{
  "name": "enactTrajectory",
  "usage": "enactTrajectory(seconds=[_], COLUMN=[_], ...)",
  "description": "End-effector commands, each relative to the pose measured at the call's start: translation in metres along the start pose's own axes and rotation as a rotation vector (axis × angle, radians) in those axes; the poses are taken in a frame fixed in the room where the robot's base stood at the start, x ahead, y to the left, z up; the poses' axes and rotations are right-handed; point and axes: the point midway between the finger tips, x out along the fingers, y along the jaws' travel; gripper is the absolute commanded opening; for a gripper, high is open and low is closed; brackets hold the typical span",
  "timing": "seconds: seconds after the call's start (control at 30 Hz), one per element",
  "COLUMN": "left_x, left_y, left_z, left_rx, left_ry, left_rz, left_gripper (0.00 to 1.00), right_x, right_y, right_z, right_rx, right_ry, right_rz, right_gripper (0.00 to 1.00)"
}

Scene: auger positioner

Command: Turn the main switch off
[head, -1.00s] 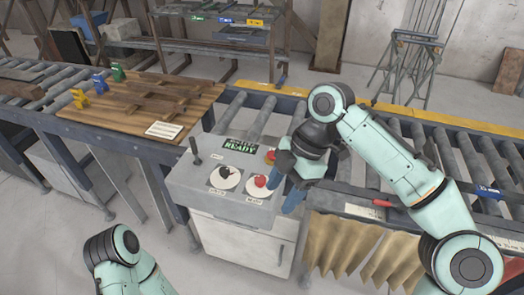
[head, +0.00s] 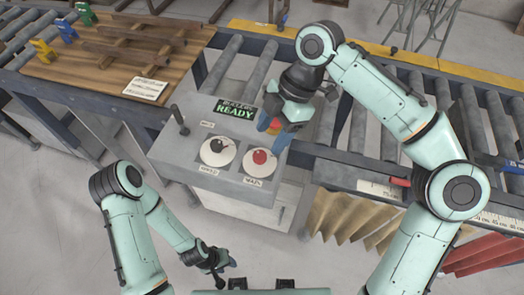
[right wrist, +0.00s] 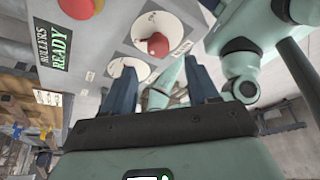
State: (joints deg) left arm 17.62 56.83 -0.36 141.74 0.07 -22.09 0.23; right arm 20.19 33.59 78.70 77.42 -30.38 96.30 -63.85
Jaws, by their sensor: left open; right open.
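The main switch (head: 259,160) is a red knob on a white dial at the right of the grey control box's sloped top. In the right wrist view the red knob (right wrist: 157,44) shows just beyond the fingertips. My right gripper (head: 274,132) is open and empty, its blue fingers behind and above the main dial; I see no contact with the knob. It also shows in the right wrist view (right wrist: 160,75), one finger overlapping the speed dial (right wrist: 127,66). My left gripper (head: 222,262) is low in front of the box, apart from it, and open.
The black speed knob (head: 218,148) sits left of the main switch. A sign reading ROLLERS READY (head: 235,110) stands behind them. A red button (right wrist: 78,8) is partly hidden by my right gripper in the head view. A lever (head: 179,120) rises at the box's left. Roller conveyors flank the box.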

Motion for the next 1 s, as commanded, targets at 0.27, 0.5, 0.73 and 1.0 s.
enactTrajectory(seconds=[0.27,0.5,0.73,1.0], left_x=[0.016,0.018,0.018,0.018], left_y=[-0.008,-0.009,-0.009,-0.009], left_z=[0.007,0.009,0.008,0.008], left_rx=[-0.004,-0.004,-0.004,-0.004], left_ry=[-0.011,-0.012,-0.012,-0.012], left_rz=[-0.004,-0.004,-0.004,-0.004], left_gripper=[0.43,0.43,0.43,0.43], right_x=[0.051,0.065,0.065,0.064], right_y=[0.000,0.000,0.000,0.000], right_z=[0.000,0.000,0.000,0.000], right_rx=[0.000,0.001,0.001,0.001], right_ry=[0.002,0.001,0.001,0.000], right_rz=[-0.002,0.001,0.002,0.002], right_gripper=[0.59,0.59,0.59,0.05])
